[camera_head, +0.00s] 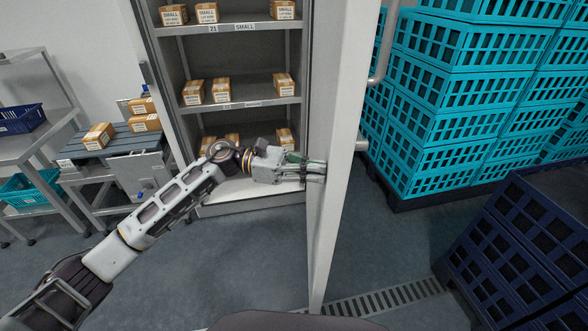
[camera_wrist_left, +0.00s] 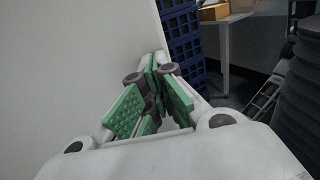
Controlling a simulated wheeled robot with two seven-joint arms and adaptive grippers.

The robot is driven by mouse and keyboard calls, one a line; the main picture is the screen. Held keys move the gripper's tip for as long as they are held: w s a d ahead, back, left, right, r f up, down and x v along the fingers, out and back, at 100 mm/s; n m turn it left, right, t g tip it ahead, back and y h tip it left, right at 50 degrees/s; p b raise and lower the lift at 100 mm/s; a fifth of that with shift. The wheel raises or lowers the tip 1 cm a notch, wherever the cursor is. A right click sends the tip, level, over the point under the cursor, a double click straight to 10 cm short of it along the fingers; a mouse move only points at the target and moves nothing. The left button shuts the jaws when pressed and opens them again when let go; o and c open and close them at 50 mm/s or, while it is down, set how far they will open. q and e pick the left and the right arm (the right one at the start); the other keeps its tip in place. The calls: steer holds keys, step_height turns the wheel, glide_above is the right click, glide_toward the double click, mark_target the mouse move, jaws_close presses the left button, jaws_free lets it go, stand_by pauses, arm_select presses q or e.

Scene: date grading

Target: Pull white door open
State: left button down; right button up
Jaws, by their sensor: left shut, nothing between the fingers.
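The white door (camera_head: 338,140) stands swung open and is seen nearly edge-on in the head view. Its bar handle (camera_head: 384,45) is on the face turned to the right. The cabinet (camera_head: 165,60) behind it is open to view, with its shelves showing. My left gripper (camera_head: 318,172) is at the door's left-hand face, with its fingers closed and empty. In the left wrist view the green-padded fingers (camera_wrist_left: 158,72) are together beside a pale flat surface (camera_wrist_left: 70,60) that looks like the door. Whether they touch it is unclear. My right gripper does not show.
Small boxes (camera_head: 194,91) sit on the cabinet shelves. Stacked teal crates (camera_head: 440,120) stand right of the door, and dark blue crates (camera_head: 510,250) nearer at the right. A bench with boxes (camera_head: 98,136) is at the left. A floor grate (camera_head: 385,299) lies below the door.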

mark_target(327, 172)
arm_select(q)
steer(key=d, duration=0.3)
steer(key=shift+s+d+r, duration=0.1)
steer(key=shift+s+d, duration=0.15)
steer(key=shift+d, duration=0.2)
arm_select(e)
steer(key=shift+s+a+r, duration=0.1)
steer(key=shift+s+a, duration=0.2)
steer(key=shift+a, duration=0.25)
arm_select(q)
steer(key=shift+a, duration=0.1)
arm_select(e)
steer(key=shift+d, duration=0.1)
